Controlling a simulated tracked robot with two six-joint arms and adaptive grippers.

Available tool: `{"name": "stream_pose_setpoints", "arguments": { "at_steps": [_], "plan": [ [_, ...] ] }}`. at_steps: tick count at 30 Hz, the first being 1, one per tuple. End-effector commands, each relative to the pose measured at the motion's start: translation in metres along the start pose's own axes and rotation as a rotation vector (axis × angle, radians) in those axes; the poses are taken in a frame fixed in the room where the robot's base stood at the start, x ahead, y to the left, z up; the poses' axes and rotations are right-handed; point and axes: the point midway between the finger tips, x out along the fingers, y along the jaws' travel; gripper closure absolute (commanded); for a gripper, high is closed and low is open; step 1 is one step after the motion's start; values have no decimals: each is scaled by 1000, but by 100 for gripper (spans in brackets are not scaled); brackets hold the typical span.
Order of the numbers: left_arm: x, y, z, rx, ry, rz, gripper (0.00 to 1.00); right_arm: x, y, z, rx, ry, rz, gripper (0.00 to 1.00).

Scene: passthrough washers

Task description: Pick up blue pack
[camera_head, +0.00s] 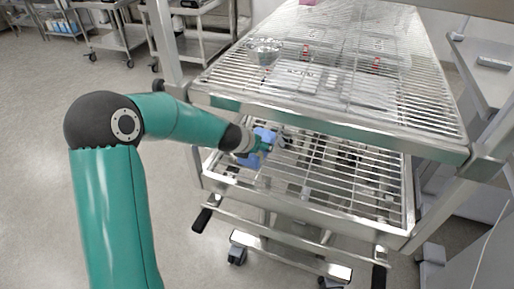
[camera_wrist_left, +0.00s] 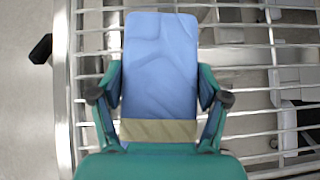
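The blue pack (camera_wrist_left: 160,60) is a flat, rounded blue pouch with a tan band across its near end. In the head view the blue pack (camera_head: 250,158) is at the left end of the lower wire rack, partly hidden by my left gripper (camera_head: 262,148). In the wrist view the fingers of my left gripper (camera_wrist_left: 160,88) are on both sides of the pack and appear to touch its long edges. I cannot tell whether the pack rests on the wires or is lifted. My right gripper is not in view.
The lower wire rack (camera_head: 330,190) has a metal frame around it. The upper shelf (camera_head: 400,90) hangs close above, with a metal bowl (camera_head: 264,50) and clear trays on it. A cart post stands left of the shelf. Open floor lies to the left.

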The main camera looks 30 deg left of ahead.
Motion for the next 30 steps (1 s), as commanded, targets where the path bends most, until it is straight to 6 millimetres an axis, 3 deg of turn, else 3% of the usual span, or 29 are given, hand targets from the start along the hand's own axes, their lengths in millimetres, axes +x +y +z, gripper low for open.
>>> {"name": "stream_pose_setpoints", "arguments": {
  "at_steps": [1, 5, 17, 30],
  "plan": [
    [0, 0, 0, 0, 0, 0, 52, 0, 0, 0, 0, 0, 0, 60],
    [0, 0, 1, 0, -2, 0, 72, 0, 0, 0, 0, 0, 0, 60],
    [-4, 0, 4, 0, -2, 1, 72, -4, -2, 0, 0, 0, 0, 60],
    [-23, 0, 24, 0, -2, 1, 72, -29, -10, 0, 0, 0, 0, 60]
  ]
}}
